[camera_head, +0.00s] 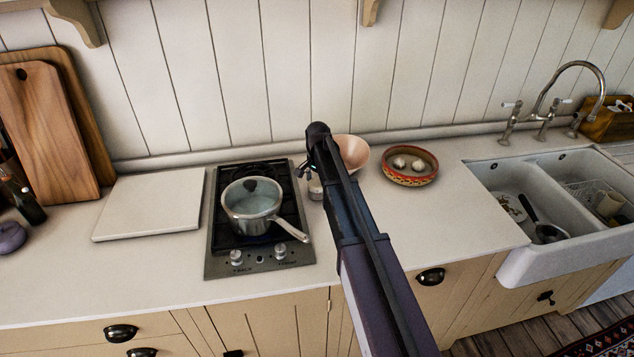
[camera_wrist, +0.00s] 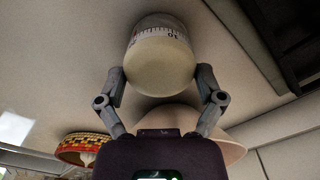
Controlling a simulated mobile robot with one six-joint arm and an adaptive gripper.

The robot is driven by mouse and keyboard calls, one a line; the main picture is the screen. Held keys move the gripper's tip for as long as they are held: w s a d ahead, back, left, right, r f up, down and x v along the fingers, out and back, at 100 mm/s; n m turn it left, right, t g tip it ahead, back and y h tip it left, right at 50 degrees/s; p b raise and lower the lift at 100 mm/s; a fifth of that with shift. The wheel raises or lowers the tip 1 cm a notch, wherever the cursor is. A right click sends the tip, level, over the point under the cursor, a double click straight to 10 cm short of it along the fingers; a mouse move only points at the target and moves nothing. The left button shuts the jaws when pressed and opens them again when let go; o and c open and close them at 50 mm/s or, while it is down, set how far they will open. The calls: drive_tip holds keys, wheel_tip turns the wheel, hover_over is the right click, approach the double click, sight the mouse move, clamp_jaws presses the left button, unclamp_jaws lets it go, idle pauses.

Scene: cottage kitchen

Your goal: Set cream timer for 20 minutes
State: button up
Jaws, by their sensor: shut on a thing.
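The cream timer (camera_wrist: 158,65) is between the two fingers of my gripper (camera_wrist: 160,82) in the wrist view. It is a short round body with a cream part towards me and a paler band with small dial marks. The number 10 shows upside down on the band. The rest of the dial is hidden, so I cannot tell the setting. In the head view the timer (camera_head: 315,189) is a small pale shape on the counter right of the hob, partly hidden by my arm. My gripper (camera_head: 308,172) is shut on it.
A pink bowl (camera_head: 354,150) stands close behind my gripper. A patterned bowl (camera_head: 410,178) with pale round things is to its right. The hob (camera_head: 222,262) with a steel pot (camera_head: 252,200) is close on the left. The sink (camera_head: 510,252) is far right.

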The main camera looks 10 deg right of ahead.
sight(316, 181)
idle(0.4)
drive_tip(key=o, duration=0.9)
drive_tip(key=shift+c, duration=0.2)
drive_tip(key=shift+n, duration=0.3)
drive_tip(key=n, duration=0.5)
drive_tip(key=shift+a, duration=0.1)
drive_tip(key=n, duration=0.6)
drive_tip(key=shift+a, duration=0.1)
drive_tip(key=n, duration=1.2)
drive_tip(key=shift+a, duration=0.1)
wheel_tip(316, 181, up, 14)
drive_tip(key=p, duration=1.4)
drive_tip(key=s+f+m+b, duration=0.4)
drive_tip(key=s+m, duration=0.3)
drive_tip(key=s, duration=0.7)
drive_tip(key=s+f+m+b, duration=0.3)
drive_tip(key=s+m, duration=0.4)
drive_tip(key=s, duration=0.8)
drive_tip(key=shift+s+f+b, duration=0.2)
drive_tip(key=shift+f+b, duration=0.15)
drive_tip(key=shift+f, duration=0.1)
